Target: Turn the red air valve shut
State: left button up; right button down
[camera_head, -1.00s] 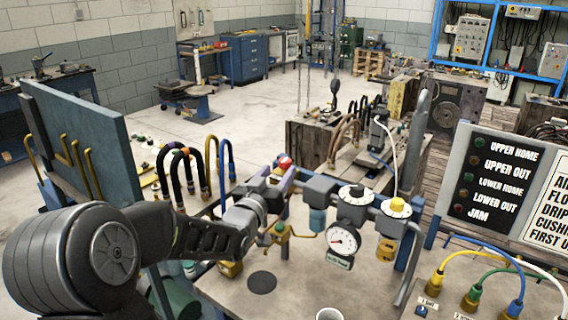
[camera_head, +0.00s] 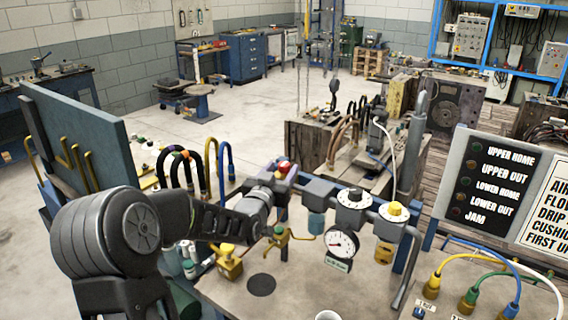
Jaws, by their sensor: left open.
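The red air valve (camera_head: 284,167) shows as a small red patch at the left end of the grey air-line row, near the middle of the camera_head view. My left gripper (camera_head: 285,176) comes in from the left at the valve, its jaws open. The fingers and wrist hide part of the valve, and I cannot tell whether they touch it or how its handle is turned. My right gripper is not in view.
A pressure gauge (camera_head: 342,243), a white-topped dial (camera_head: 353,196) and a yellow knob (camera_head: 394,210) stand right of the valve. A yellow fitting (camera_head: 229,264) sits below my arm. Curved hoses (camera_head: 224,165) rise behind it. A cup (camera_head: 328,316) stands at the front edge.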

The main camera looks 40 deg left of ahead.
pick_arm(q)
jog(key=shift+x, duration=1.2)
grip_shut()
